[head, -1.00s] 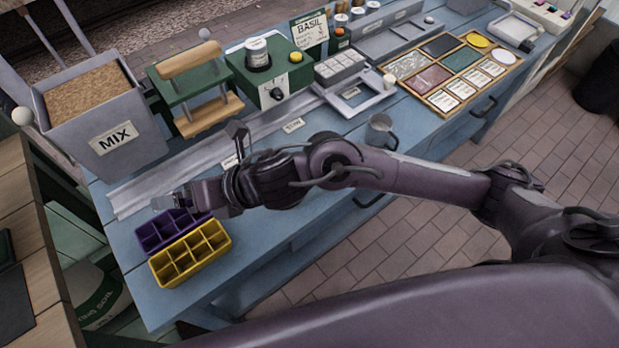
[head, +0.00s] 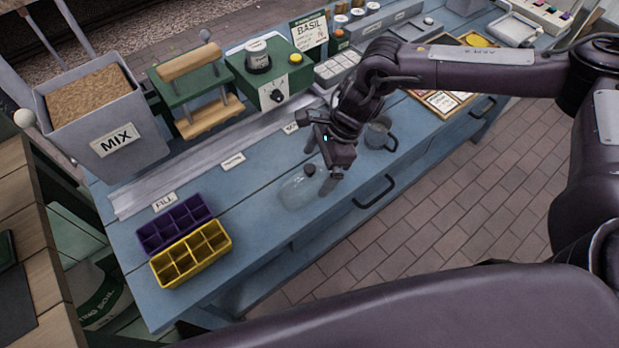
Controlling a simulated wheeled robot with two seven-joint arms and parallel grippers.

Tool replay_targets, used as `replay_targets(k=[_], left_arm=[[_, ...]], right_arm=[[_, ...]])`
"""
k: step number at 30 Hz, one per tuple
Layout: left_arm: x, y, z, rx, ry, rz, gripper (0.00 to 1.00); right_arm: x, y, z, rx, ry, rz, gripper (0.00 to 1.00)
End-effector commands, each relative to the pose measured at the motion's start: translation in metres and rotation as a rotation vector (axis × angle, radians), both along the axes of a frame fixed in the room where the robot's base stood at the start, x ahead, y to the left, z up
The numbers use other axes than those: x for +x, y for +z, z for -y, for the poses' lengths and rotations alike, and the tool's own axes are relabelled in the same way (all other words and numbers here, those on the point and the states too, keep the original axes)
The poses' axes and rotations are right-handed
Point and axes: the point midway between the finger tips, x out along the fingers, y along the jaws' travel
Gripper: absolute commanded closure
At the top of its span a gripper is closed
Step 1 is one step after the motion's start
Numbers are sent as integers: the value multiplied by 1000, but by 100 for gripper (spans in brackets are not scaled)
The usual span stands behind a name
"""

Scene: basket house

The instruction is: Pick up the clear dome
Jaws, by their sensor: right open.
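The clear dome (head: 297,195) stands on the blue bench near its front edge, see-through, with a small dark knob (head: 310,170) on top. My right gripper (head: 319,173) is just right of the dome, pointing down, open, with its fingers close to the knob. I cannot tell whether a finger touches the dome. The dome's right side is partly behind the gripper. My left gripper is not in view.
A purple tray (head: 143,237) and a yellow tray (head: 158,278) lie left on the bench. A grey mug (head: 377,137) stands right of the gripper. A green press (head: 190,95) and a MIX bin (head: 150,140) stand behind. Bench between trays and dome is clear.

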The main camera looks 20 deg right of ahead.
Motion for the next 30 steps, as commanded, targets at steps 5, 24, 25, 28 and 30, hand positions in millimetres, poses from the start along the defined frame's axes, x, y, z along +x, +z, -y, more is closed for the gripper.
replay_targets(k=[5,24,25,28,30], left_arm=[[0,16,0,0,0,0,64],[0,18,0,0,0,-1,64],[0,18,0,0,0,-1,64],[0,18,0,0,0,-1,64],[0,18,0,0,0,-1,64]], right_arm=[[-3,-18,-16,-1,2,-3,3],[-2,-44,-26,1,-2,2,26],[-2,-44,-26,1,-2,2,30],[-2,-44,-26,1,-2,2,43],[-2,-44,-26,1,-2,2,53]])
